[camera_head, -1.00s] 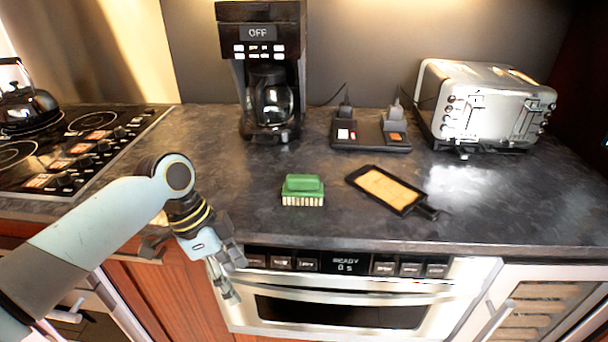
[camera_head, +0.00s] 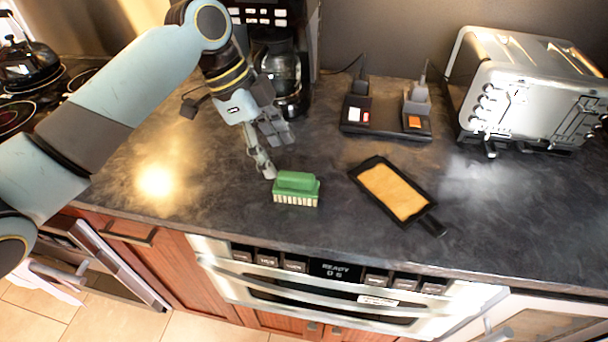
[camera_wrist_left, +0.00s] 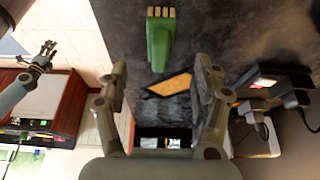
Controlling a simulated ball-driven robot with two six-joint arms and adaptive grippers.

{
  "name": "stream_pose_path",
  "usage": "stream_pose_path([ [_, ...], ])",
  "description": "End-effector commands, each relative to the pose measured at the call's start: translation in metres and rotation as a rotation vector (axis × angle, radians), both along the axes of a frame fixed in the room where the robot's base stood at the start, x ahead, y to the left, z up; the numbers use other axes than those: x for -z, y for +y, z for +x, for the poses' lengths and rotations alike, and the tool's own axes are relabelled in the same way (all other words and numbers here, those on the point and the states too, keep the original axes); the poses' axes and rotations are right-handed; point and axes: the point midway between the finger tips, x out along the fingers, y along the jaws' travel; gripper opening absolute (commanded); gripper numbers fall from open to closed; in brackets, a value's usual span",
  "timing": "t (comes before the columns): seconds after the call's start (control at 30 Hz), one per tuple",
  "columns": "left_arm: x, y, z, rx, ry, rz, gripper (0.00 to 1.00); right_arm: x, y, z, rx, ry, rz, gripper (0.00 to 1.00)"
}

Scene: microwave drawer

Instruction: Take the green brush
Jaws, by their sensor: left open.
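The green brush (camera_head: 297,186) lies on the dark counter, bristles toward the front edge, in the head view. In the left wrist view the brush (camera_wrist_left: 160,40) shows at the top, ahead of the fingers. My left gripper (camera_head: 276,155) is open and empty, just behind and left of the brush, fingers pointing down. In the left wrist view its fingers (camera_wrist_left: 160,72) are spread wide, with the brush beyond them and not between them. A second gripper, my right one (camera_wrist_left: 43,56), shows small at the left of the wrist view; its jaw state is unclear.
A black-framed tray with a tan surface (camera_head: 394,191) lies right of the brush. A dark block with plugs (camera_head: 386,117) and a silver toaster (camera_head: 530,95) stand behind. The coffee maker (camera_head: 280,70) is close behind my left gripper. The microwave drawer (camera_head: 330,290) is below the counter edge.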

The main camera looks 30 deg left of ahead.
Motion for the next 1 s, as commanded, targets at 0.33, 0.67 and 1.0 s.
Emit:
stream_pose_path([
  [0.33, 0.04, -0.017, 0.006, 0.0, 0.003, -0.001, 0.65, -0.002, 0.0, -0.038, 0.001, 0.055, -0.001, 0.52],
  [0.67, 0.08, -0.034, 0.017, 0.0, 0.002, -0.001, 0.65, -0.014, 0.0, -0.011, 0.0, 0.014, 0.0, 0.52],
  [1.0, 0.084, -0.035, 0.017, 0.0, 0.001, 0.001, 0.58, -0.014, 0.0, -0.019, 0.001, 0.025, -0.001, 0.52],
])
